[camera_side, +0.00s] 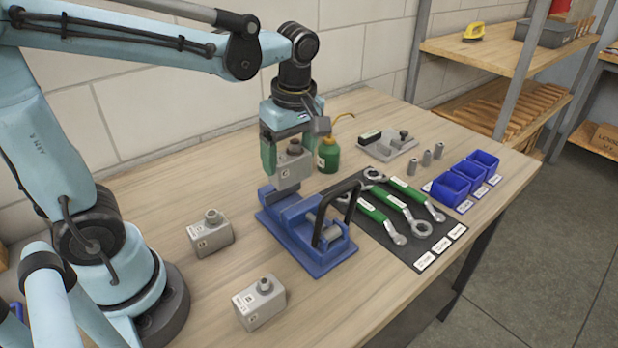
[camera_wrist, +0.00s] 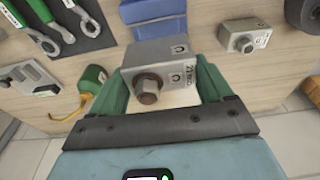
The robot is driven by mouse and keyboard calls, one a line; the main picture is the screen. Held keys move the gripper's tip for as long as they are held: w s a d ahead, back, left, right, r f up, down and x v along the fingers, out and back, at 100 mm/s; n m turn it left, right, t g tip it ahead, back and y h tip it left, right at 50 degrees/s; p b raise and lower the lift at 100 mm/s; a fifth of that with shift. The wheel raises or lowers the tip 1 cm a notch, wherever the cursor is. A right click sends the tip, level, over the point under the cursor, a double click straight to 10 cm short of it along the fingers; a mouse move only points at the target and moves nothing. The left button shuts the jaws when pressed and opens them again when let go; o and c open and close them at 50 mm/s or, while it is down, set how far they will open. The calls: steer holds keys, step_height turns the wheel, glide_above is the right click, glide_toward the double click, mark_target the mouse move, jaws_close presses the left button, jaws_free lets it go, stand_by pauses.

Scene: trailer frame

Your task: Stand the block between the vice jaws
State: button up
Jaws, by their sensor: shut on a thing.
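Two similar grey blocks stand left of the vice, one farther back (camera_side: 210,236) and one nearer (camera_side: 260,305). A green oil can (camera_side: 328,157) stands close behind my gripper. Green-handled wrenches (camera_side: 385,208) lie on a dark mat to the right, with blue bins (camera_side: 452,187) beyond.

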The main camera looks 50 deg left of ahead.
mark_target(291, 181)
steer(key=shift+f, duration=3.3)
steer(key=o, duration=1.3)
steer(key=shift+f, duration=0.15)
